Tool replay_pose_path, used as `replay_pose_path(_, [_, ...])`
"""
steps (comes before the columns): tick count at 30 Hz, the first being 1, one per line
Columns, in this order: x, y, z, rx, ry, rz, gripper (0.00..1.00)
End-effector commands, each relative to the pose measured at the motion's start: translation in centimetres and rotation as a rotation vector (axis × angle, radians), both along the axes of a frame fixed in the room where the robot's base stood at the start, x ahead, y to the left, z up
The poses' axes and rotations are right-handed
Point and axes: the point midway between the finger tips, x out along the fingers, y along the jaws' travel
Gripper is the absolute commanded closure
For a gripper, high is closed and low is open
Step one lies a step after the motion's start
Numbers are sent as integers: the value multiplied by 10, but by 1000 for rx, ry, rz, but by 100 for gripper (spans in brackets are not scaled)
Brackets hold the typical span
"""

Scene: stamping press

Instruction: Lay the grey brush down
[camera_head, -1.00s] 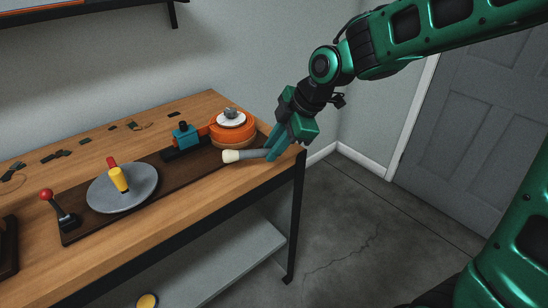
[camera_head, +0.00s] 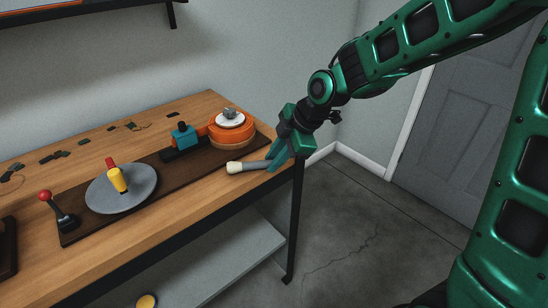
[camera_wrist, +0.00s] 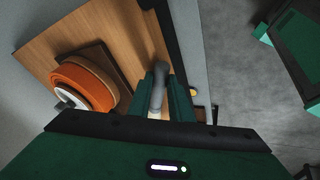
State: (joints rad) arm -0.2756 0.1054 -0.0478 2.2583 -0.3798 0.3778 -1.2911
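The grey brush (camera_head: 252,166) has a grey handle and a pale tip at its left end. It lies roughly level, low over the front right part of the wooden table top; I cannot tell whether it touches the wood. My gripper (camera_head: 277,158) is around the handle's right end, by the table's right front corner. In the wrist view the grey handle of the brush (camera_wrist: 159,85) sits between the two green fingers of my gripper (camera_wrist: 163,92), which look shut on it. The fingers and palm hide part of the brush.
The wooden table (camera_head: 193,209) has a dark board carrying an orange round stand (camera_head: 232,131), a teal block (camera_head: 185,136), a grey disc (camera_head: 130,196) with a yellow handle and a red-knobbed lever (camera_head: 62,215). Bare wood runs along the front edge.

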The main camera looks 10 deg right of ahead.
Motion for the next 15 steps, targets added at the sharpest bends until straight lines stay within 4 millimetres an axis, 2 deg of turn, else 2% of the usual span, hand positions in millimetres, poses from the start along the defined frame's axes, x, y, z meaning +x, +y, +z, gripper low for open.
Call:
replay_pose_path(1, [0, 0, 0, 0, 0, 0, 70])
replay_pose_path(2, [0, 0, 0, 0, 0, 0, 63])
replay_pose_path(13, [0, 0, 0, -1, 0, 0, 63])
replay_pose_path(15, [-1, -3, 5, 0, -1, -2, 63])
